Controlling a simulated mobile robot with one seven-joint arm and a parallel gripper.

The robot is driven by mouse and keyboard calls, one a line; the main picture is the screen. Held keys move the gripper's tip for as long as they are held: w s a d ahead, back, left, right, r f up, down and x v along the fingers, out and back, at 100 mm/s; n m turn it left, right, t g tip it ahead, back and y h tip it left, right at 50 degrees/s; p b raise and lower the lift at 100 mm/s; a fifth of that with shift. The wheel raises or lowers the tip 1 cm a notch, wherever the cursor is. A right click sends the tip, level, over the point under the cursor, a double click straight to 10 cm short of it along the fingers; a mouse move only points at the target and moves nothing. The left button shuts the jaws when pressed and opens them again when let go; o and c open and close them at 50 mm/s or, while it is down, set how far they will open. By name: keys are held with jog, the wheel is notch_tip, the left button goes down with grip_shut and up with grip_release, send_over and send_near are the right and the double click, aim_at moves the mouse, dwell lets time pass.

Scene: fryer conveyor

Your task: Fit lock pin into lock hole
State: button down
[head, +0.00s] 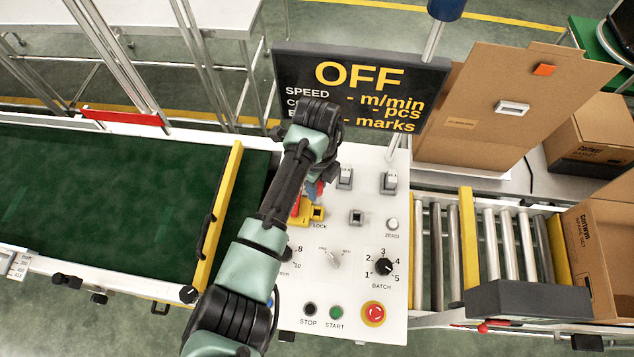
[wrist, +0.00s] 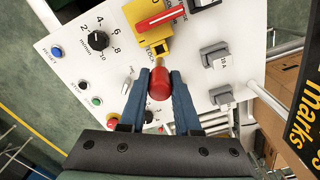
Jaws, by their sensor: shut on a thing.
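My gripper (wrist: 159,90) has its two blue fingers shut on the red lock pin (wrist: 159,84) in the wrist view. The yellow lock plate (wrist: 157,49), labelled LOCK, lies just past the pin's far end, below the red switch handle (wrist: 160,19). Whether the pin's tip is in the lock hole or apart from it, I cannot tell. In the head view the plate (head: 317,213) shows its dark square opening, with my gripper (head: 315,190) just above it. My arm partly hides the switch and pin there.
The white panel carries grey switches (head: 344,178), the batch knob (head: 384,266), a green start button (head: 336,313) and a red stop button (head: 373,313). The OFF display (head: 360,92) stands behind. A yellow bar (head: 217,215) crosses the green belt at left.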

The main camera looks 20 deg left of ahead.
jog(key=shift+f+b, duration=3.2)
jog(key=shift+f, duration=1.4)
jog(key=c, duration=0.5)
grip_release()
jog(key=shift+c, duration=0.2)
jog(key=shift+r, duration=0.1)
notch_tip(320, 180, up, 13)
jog(key=shift+f+b, duration=0.1)
jog(key=shift+b, duration=0.5)
